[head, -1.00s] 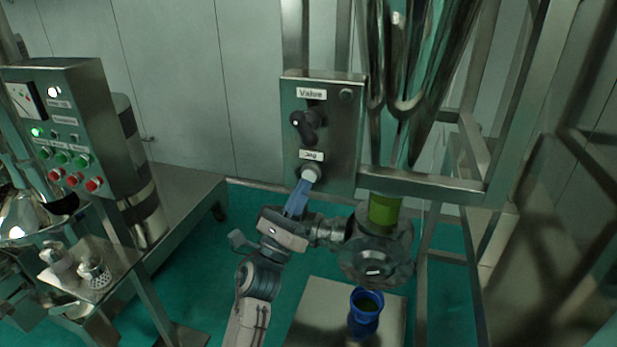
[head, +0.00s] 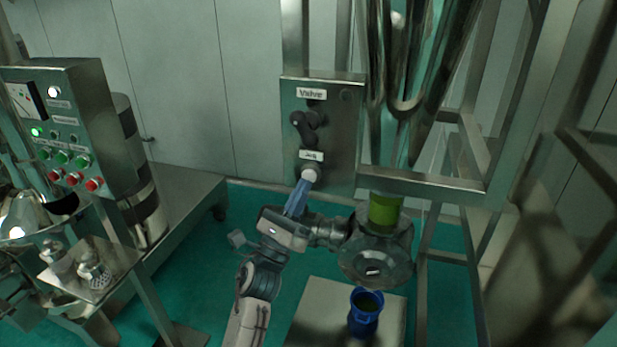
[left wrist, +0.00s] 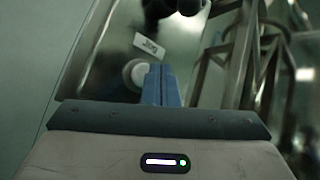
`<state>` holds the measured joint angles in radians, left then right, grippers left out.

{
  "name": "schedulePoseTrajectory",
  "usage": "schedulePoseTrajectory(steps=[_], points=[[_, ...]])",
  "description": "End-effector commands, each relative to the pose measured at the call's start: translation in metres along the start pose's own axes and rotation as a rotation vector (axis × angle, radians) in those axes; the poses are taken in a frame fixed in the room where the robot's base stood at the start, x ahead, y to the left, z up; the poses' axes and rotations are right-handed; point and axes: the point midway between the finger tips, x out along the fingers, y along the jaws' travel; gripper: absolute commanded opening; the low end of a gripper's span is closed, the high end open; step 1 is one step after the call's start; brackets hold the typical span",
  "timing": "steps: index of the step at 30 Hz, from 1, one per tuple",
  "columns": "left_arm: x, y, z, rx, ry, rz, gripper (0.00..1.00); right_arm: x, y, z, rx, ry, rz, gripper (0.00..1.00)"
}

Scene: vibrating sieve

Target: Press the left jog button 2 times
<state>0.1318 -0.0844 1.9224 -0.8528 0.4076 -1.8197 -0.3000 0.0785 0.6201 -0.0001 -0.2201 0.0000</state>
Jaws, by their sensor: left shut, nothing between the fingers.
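The jog button (head: 310,174) is a round, pale button below the "Jog" label on the steel valve panel (head: 340,140). It also shows in the left wrist view (left wrist: 137,72), partly hidden behind the fingers. My left gripper (head: 304,184) is shut with its blue fingers together and empty. Its tips are right at the button's lower face; I cannot tell whether they touch it. In the left wrist view the fingers (left wrist: 160,72) point up at the panel, just right of the button's middle. My right gripper is not in view.
A black valve knob (head: 306,126) sits above the button. A control box (head: 62,130) with green and red buttons stands at the left. A steel valve outlet (head: 378,250) hangs right of my arm, above a blue container (head: 365,312) on a platform (head: 320,310).

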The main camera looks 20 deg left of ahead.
Motion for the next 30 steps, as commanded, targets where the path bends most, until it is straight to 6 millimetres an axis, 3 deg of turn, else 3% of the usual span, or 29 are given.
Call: schedulePoseTrajectory(steps=[30], points=[[0.0076, 0.0054, -0.0055, 0.001, 0.000, 0.000, 0.00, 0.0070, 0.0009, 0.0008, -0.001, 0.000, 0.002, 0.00]])
